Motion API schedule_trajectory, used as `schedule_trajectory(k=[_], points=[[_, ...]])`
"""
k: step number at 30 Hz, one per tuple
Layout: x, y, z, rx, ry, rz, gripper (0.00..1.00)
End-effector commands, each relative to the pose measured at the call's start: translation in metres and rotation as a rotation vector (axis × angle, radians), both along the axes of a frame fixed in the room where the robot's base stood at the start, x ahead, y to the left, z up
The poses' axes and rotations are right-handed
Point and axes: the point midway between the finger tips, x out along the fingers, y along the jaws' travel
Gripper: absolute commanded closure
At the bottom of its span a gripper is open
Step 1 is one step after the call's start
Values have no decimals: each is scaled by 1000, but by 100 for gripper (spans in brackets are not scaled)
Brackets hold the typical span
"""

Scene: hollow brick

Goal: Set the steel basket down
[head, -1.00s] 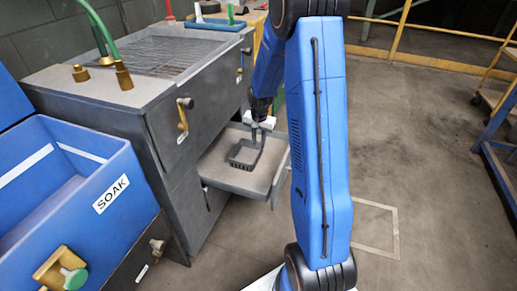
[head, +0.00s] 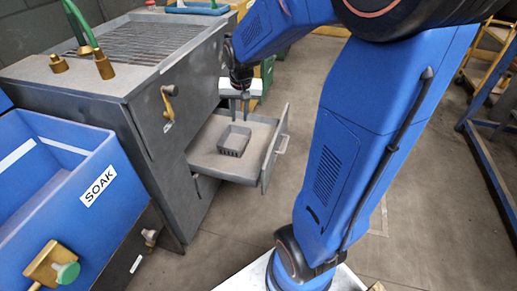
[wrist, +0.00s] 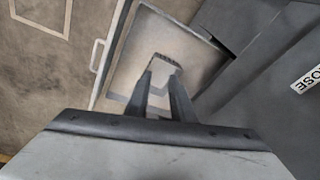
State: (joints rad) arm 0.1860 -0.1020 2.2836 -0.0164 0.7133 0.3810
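The steel basket (head: 234,140), a small grey open box with a slotted front wall, sits upright in the pulled-out drawer (head: 208,165), apparently on its floor. My gripper (head: 239,115) points down just behind and above the basket, its two fingers apart with a gap between them. In the wrist view my gripper (wrist: 160,76) shows both fingers spread, and the basket's slotted edge (wrist: 167,58) lies just beyond the tips. The fingers and gripper body hide part of the basket there. I see nothing held between the fingers.
The drawer's front panel and handle (head: 281,144) stand out over the floor. A grey cabinet with a grated top (head: 145,42) rises behind. A blue SOAK bin (head: 100,187) stands at the left. The drawer floor around the basket is clear.

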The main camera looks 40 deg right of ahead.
Motion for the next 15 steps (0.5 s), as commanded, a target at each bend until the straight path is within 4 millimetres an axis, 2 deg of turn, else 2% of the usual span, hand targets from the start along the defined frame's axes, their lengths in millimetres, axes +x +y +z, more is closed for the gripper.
schedule_trajectory(k=[1,6,15], points=[[-12,8,11,-7,-13,29,78],[-55,30,38,-28,-39,126,78],[-133,62,68,-67,-88,299,78]])
